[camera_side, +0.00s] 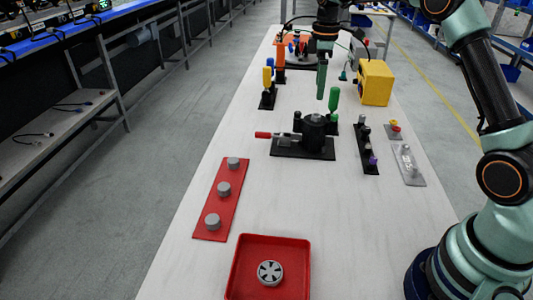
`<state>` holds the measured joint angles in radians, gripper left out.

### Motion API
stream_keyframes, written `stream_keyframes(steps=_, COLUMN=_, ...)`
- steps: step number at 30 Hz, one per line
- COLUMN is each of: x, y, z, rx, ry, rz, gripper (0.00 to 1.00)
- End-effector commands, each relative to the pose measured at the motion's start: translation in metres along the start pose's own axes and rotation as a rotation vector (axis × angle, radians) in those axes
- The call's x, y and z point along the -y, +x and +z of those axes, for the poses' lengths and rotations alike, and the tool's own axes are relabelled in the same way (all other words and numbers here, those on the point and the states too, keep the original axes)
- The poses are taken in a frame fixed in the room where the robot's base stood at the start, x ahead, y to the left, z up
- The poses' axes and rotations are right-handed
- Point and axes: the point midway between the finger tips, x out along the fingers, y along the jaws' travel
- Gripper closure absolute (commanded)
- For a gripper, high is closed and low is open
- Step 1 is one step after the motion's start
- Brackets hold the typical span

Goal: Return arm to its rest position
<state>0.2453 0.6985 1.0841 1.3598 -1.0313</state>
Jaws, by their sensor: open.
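My gripper (321,90) hangs at the top centre, pointing down, over the far half of the white table (190,265). It is open and looks empty, with one teal finger clear in view. It is above and behind a black fixture (313,130) with a red-tipped handle. My arm stands at the right edge and leaves the frame at the top. A red tray (238,290) at the front holds one round grey part (270,273) with a dark pattern. A red plate (208,228) behind it, to the left, carries several grey cylinders (224,189).
A yellow box (376,82) stands right of my gripper. Green (334,99), yellow and orange (280,57) upright clamps stand nearby. A black strip (366,150) and a grey plate (408,165) with small parts lie right. The table's front right is mostly clear.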

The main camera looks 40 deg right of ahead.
Motion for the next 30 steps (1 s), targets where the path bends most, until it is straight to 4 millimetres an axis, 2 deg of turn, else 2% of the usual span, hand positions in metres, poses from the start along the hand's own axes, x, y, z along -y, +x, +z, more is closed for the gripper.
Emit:
stream_keyframes(steps=5, x=0.003, y=-0.004, z=-0.001, rx=-0.005, ry=0.009, rz=0.007, gripper=0.00)
stream_keyframes(steps=10, x=0.024, y=-0.030, z=-0.002, rx=-0.033, ry=0.080, rz=0.048, gripper=0.00)
stream_keyframes(steps=15, x=0.062, y=-0.062, z=0.001, rx=-0.086, ry=0.198, rz=0.102, gripper=0.00)
stream_keyframes(steps=21, x=0.111, y=-0.085, z=0.012, rx=-0.163, ry=0.338, rz=0.152, gripper=0.00)
stream_keyframes(steps=26, x=0.150, y=-0.092, z=0.025, rx=-0.233, ry=0.449, rz=0.181, gripper=0.00)
stream_keyframes(steps=30, x=0.184, y=-0.091, z=0.038, rx=-0.300, ry=0.545, rz=0.197, gripper=0.00)
